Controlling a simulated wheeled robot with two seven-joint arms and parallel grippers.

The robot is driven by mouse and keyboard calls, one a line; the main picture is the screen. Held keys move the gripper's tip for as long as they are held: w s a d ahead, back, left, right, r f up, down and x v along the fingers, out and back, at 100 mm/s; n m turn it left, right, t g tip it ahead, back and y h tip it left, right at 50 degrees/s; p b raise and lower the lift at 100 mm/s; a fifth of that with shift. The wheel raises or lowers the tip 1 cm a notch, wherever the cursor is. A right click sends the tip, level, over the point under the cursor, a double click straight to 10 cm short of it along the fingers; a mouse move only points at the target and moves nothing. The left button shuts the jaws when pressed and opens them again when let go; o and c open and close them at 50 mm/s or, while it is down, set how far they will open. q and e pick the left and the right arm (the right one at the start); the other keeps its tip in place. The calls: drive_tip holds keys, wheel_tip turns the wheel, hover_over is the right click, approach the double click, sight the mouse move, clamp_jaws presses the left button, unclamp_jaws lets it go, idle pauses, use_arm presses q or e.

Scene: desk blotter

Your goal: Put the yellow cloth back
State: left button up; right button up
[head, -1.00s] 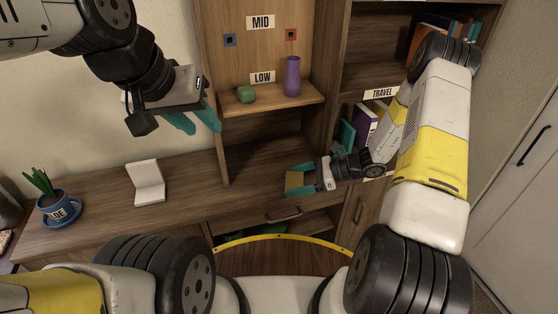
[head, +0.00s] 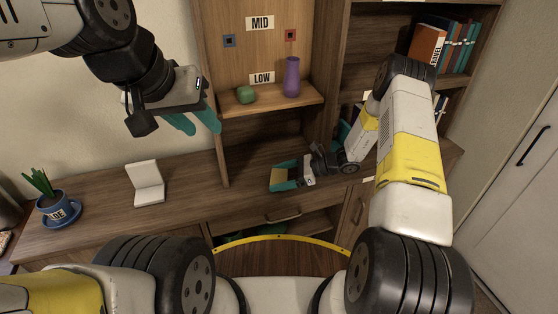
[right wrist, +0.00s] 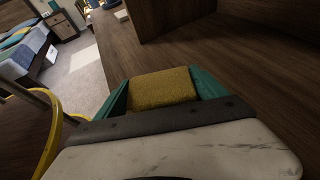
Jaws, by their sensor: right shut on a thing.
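My right gripper (head: 284,178) is shut on a folded yellow cloth (right wrist: 163,88), which sits between the teal fingers. In the head view the gripper is over the wooden desk top (head: 110,205), near its front edge and below the low shelf. I cannot tell if the cloth touches the desk. My left gripper (head: 198,122) hangs at the upper left, above the desk and in front of the wall. Its teal fingers are seen from the side and overlap, so its opening is unclear.
A green object (head: 246,94) and a purple vase (head: 292,77) stand on the low shelf (head: 268,104). A white open stand (head: 147,184) and a blue plant cup (head: 54,203) are on the desk's left. Books (head: 440,50) fill shelves at right. Desk space left of the right gripper is clear.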

drive_tip(key=shift+f, duration=0.1)
drive_tip(key=o, duration=1.3)
drive_tip(key=shift+c, duration=0.2)
